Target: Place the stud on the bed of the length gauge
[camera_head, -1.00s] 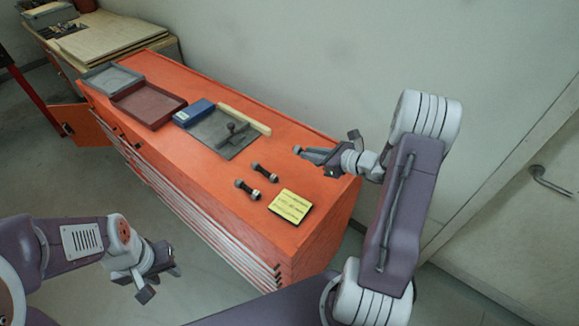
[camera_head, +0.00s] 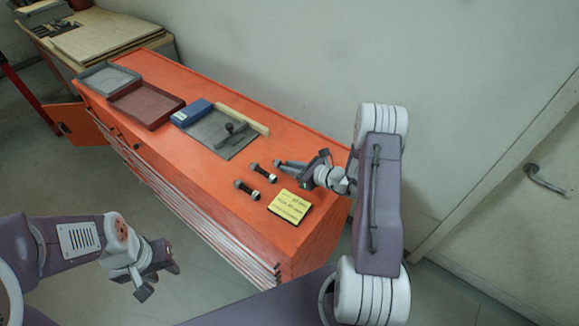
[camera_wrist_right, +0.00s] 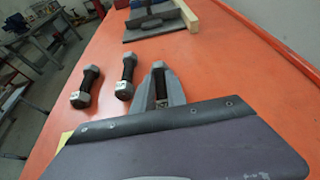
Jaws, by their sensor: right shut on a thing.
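My right gripper (camera_head: 282,164) is low over the near right part of the orange cabinet top. It is shut on a stud (camera_wrist_right: 160,88), whose dark shank shows between the fingers in the right wrist view; the fingers hide most of it. Two more dark studs with grey nuts lie left of it, one nearer (camera_head: 247,190) and one farther (camera_head: 262,172). They also show in the right wrist view, left (camera_wrist_right: 85,88) and right (camera_wrist_right: 126,77). A grey plate with a dark fitting, seemingly the length gauge (camera_head: 215,139), lies farther back. My left gripper (camera_head: 162,277) hangs empty beside the cabinet, fingers apart.
A yellow note pad (camera_head: 290,206) lies near the front right edge. A pale bar (camera_head: 243,119) and a blue box (camera_head: 192,112) adjoin the plate. A red tray (camera_head: 147,105) and a grey tray (camera_head: 108,77) stand farther left. The top between studs and plate is clear.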

